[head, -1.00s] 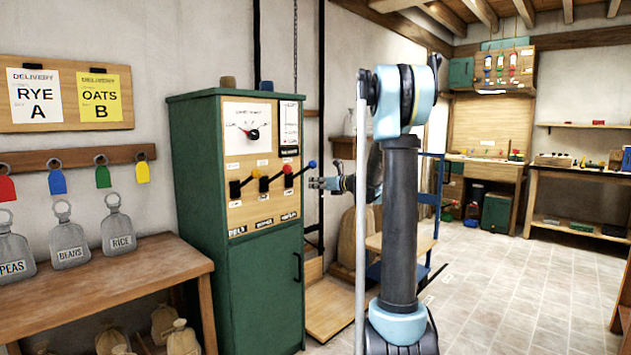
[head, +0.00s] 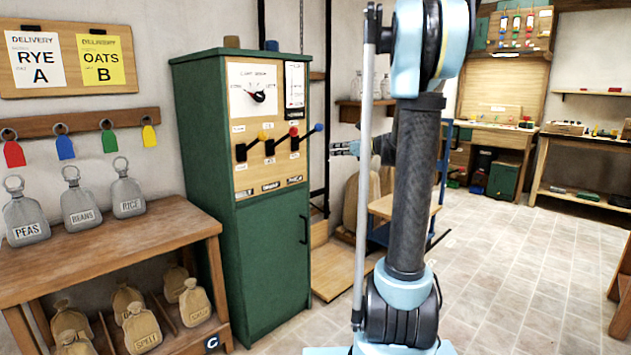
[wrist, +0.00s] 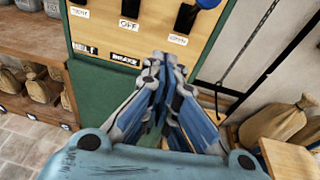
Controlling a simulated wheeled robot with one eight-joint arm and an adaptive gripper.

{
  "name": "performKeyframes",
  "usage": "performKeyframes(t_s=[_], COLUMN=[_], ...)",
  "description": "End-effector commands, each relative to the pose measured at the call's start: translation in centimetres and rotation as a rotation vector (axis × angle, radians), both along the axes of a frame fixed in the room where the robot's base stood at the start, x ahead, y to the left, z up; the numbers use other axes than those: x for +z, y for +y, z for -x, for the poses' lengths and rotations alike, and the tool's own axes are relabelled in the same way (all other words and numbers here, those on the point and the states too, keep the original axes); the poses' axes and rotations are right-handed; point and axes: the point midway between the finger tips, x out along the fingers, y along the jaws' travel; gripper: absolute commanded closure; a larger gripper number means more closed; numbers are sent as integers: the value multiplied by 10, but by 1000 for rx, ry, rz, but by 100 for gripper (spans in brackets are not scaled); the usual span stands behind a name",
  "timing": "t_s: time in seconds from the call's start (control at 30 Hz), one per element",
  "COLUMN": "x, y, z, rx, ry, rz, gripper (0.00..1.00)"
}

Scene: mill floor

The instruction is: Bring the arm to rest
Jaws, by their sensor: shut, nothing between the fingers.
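My gripper (head: 332,149) is at the right of the green control cabinet (head: 263,250) in the head view, clear of its levers. In the wrist view my gripper (wrist: 165,62) has its fingers together with nothing between them, in front of the lower edge of the cabinet's wooden panel (wrist: 140,28). My upright arm hides part of the room behind it. The panel carries a yellow-knobbed lever (head: 262,136), a red-knobbed lever (head: 292,131) and a blue-knobbed lever (head: 318,128). A dial (head: 255,93) is above them.
A wooden bench (head: 150,229) with grey labelled weights stands at left, sacks on its lower shelf. A blue-framed cart (head: 440,180) and sacks (wrist: 275,123) are right of the cabinet. A workbench (head: 490,131) stands at the back. The tiled floor (head: 520,270) at right is clear.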

Motion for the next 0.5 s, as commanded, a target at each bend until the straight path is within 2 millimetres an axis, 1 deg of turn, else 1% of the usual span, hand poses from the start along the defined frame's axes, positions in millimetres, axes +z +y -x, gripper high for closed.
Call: performKeyframes(t_s=[0.03,0.17,0.2,0.37,0.5], x=[-5,-23,-29,-56,-82], y=[8,24,28,38,40], z=[16,60,73,128,175], rx=[29,121,153,294,434], ry=[-22,-99,-121,-215,-295], rz=[69,284,348,598,805], gripper=[100,100,100,100,100])
